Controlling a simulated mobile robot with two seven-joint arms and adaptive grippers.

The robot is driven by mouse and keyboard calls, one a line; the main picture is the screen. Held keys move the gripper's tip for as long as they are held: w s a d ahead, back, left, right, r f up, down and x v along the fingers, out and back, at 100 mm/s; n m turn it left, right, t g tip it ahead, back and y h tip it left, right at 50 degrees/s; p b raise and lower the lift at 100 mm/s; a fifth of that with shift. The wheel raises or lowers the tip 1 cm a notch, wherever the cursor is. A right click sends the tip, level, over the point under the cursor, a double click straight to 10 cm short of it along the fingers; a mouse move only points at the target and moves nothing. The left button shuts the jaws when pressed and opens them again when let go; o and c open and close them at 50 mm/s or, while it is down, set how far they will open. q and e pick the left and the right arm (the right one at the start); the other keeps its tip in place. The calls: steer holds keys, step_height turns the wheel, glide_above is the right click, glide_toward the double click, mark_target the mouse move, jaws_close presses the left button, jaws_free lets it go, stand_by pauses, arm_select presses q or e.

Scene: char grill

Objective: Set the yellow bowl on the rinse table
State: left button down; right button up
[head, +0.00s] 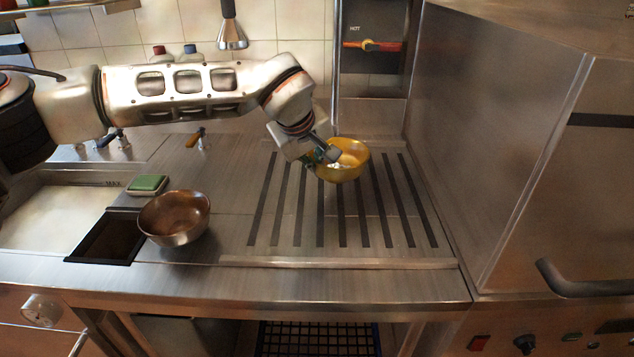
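The yellow bowl (352,168) is over the back part of the slatted rinse table (290,262), right of the picture's middle. I cannot tell whether the bowl's bottom touches the slats. My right gripper is not in view.
A brown metal bowl (175,218) stands left of the slats, beside a dark square opening (105,240). A green sponge (147,184) lies behind it, near the sink (50,215). A tall steel machine (500,130) bounds the right. The slats' front part is clear.

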arm_select(q)
step_height(320, 180, down, 4)
steer(key=shift+f, duration=0.15)
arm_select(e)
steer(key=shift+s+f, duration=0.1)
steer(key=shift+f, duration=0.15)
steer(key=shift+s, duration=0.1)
arm_select(q)
steer(key=c, duration=2.3)
jaws_free()
steer(key=shift+f, duration=0.1)
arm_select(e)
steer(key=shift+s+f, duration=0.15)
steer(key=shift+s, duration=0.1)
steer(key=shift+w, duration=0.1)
